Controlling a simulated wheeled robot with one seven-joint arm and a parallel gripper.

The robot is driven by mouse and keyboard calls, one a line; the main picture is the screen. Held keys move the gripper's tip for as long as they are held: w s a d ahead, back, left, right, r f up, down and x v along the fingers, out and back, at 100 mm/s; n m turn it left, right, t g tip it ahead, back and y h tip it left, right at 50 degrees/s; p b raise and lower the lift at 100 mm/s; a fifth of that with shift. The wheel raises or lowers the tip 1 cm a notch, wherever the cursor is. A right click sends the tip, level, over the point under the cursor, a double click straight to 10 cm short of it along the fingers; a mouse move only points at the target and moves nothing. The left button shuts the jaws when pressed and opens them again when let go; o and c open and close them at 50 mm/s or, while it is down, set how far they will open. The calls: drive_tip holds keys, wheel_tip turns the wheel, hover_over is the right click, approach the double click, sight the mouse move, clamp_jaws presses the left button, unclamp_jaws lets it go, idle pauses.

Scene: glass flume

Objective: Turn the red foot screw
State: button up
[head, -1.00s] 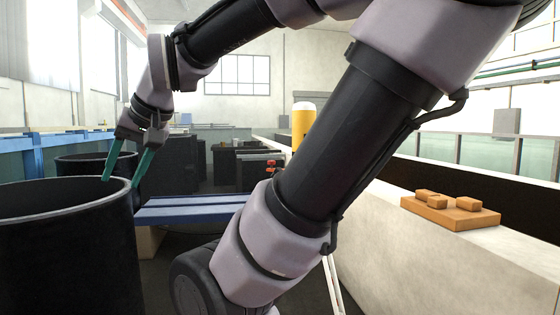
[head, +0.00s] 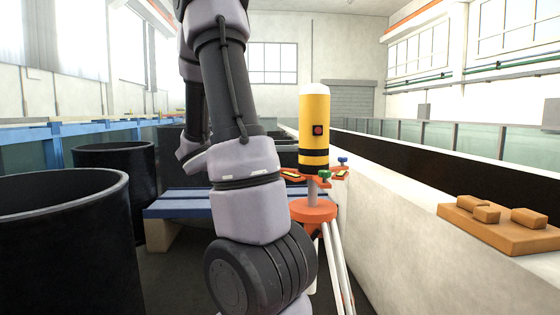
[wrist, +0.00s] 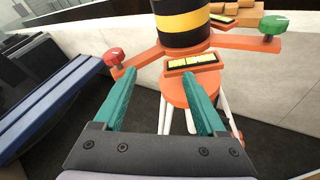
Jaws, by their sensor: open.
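The red foot screw (wrist: 116,56) is a small red knob on the left arm of an orange three-armed base (wrist: 240,42) in the wrist view. The head view hides it behind my arm. A green foot screw (wrist: 272,26) is on the right arm; a blue one (head: 342,160) shows in the head view. A yellow instrument with black bands (head: 315,125) stands upright on the base, above an orange tripod head (head: 313,212). My gripper (wrist: 158,75) is open and empty, its teal fingers pointing toward the base. The red screw lies left of the left fingertip, apart from it.
A blue bench (wrist: 50,100) lies left of the tripod. Black tubs (head: 60,240) stand at the left. A pale wall (head: 390,230) runs close along the right, with a wooden board of blocks (head: 510,237) on it. White tripod legs (head: 338,270) reach down below the head.

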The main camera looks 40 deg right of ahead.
drive_tip(key=w+d+n+t+h, duration=0.3)
drive_tip(key=w+d+n, duration=0.3)
drive_tip(key=d, duration=0.7)
drive_tip(key=shift+w, duration=0.4)
clamp_jaws()
